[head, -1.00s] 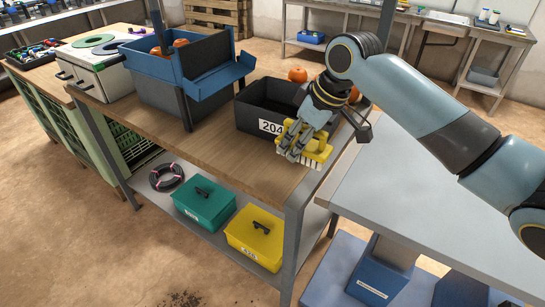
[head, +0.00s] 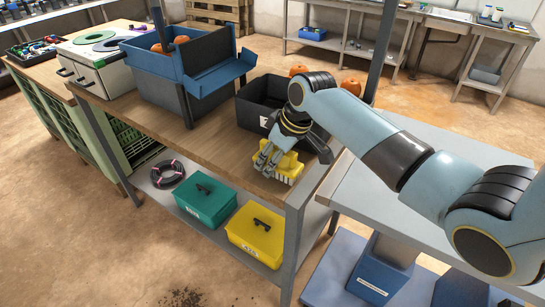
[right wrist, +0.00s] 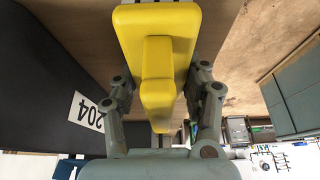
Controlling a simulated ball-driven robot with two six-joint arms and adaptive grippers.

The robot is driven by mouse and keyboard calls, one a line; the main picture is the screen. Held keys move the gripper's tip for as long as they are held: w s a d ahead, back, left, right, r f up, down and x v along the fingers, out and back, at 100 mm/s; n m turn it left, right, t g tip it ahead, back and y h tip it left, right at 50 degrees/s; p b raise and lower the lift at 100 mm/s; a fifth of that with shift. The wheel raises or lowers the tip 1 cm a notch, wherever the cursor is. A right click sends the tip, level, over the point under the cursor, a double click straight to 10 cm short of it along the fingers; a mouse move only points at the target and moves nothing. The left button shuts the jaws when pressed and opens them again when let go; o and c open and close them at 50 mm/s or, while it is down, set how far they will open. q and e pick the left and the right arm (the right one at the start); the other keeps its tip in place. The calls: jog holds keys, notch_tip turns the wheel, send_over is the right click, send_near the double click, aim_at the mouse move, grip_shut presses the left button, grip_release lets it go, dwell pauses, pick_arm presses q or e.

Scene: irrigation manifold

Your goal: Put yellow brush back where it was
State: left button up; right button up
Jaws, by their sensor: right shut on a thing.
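The yellow brush (head: 287,170) is in my right gripper (head: 268,158), at the front edge of the wooden bench top. Its pale bristles face down; whether they touch the wood I cannot tell. In the right wrist view the brush (right wrist: 158,50) fills the middle, with its handle between the two fingers of the right gripper (right wrist: 160,110). The black bin (head: 250,117) labelled 204 stands just behind the brush, and its label shows in the right wrist view (right wrist: 88,112). My left gripper is not in view.
A blue crate (head: 160,88) with orange pumpkins stands left on the bench (head: 200,140). More pumpkins (head: 350,86) lie behind the black bin. A green box (head: 207,203) and a yellow box (head: 255,235) stand on the shelf below. Bare wood lies left of the brush.

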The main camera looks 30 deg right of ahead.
jog(key=o, duration=0.8)
jog(key=shift+f, duration=0.1)
jog(key=o, duration=0.4)
jog(key=shift+o, duration=0.2)
jog(key=shift+r, duration=0.3)
jog(key=v, duration=1.1)
jog(key=shift+s+r+p, duration=0.2)
jog(key=shift+r+p, duration=0.15)
jog(key=shift+p, duration=0.05)
